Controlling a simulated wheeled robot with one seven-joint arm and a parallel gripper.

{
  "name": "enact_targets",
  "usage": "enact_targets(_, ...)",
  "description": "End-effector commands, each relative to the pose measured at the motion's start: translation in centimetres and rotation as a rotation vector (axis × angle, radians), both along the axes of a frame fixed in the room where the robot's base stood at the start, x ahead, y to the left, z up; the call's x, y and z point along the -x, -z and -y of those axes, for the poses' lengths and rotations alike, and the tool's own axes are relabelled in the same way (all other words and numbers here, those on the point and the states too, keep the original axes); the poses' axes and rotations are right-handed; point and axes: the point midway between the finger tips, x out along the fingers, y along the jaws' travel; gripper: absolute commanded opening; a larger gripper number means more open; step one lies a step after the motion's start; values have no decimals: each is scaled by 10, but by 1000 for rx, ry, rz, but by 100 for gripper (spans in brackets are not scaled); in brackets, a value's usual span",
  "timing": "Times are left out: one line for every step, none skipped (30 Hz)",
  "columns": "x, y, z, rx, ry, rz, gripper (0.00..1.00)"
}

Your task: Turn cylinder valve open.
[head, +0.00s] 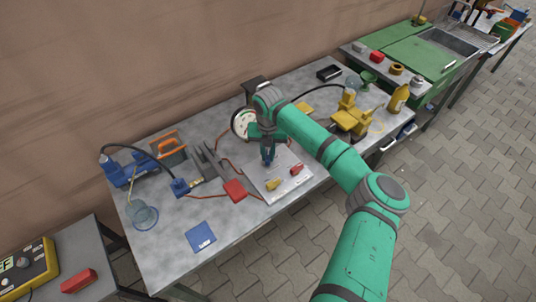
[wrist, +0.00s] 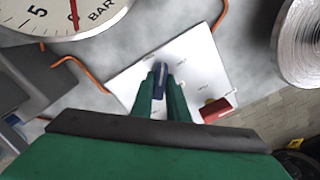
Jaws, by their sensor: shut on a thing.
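A white board (head: 283,190) with small handles lies on the grey workbench; it also shows in the wrist view (wrist: 128,86). A blue handle (wrist: 161,71) stands on it, with its top between my fingertips. My gripper (wrist: 161,84) is shut on this blue handle, pointing down at the board. In the head view my gripper (head: 268,156) is over the back part of the board. A yellow handle (head: 273,184) and a red handle (head: 297,169) sit nearer the front; the red one shows in the wrist view (wrist: 215,110). The board's small labels are too small to read.
A round pressure gauge (head: 243,124) marked BAR stands close behind my gripper. A red block (head: 234,190), a blue pad (head: 201,237) and a yellow machine (head: 351,118) are on the workbench (head: 170,250). Its front left is mostly clear. Orange cables run beside the board.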

Motion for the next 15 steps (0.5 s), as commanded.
enact_targets(1, -1, 1, 3, -44, -2, 0)
enact_targets(1, -1, 1, 3, -72, -3, 0)
enact_targets(1, -1, 1, 3, -110, -4, 0)
enact_targets(1, -1, 1, 3, -138, -3, 0)
enact_targets(1, -1, 1, 3, -166, -3, 0)
enact_targets(1, -1, 1, 2, -204, -4, 0)
enact_targets(1, -1, 1, 3, -232, -4, 0)
enact_targets(1, -1, 1, 4, -260, -3, 0)
enact_targets(1, -1, 1, 3, -297, -3, 0)
enact_targets(1, -1, 1, 2, -324, -4, 0)
enact_targets(1, -1, 1, 3, -351, -4, 0)
enact_targets(1, -1, 1, 4, -385, -4, 0)
enact_targets(1, -1, 1, 4, -410, -3, 0)
enact_targets(1, -1, 0, 3, -433, -3, 0)
enact_targets(1, -1, 0, 3, -464, -4, 0)
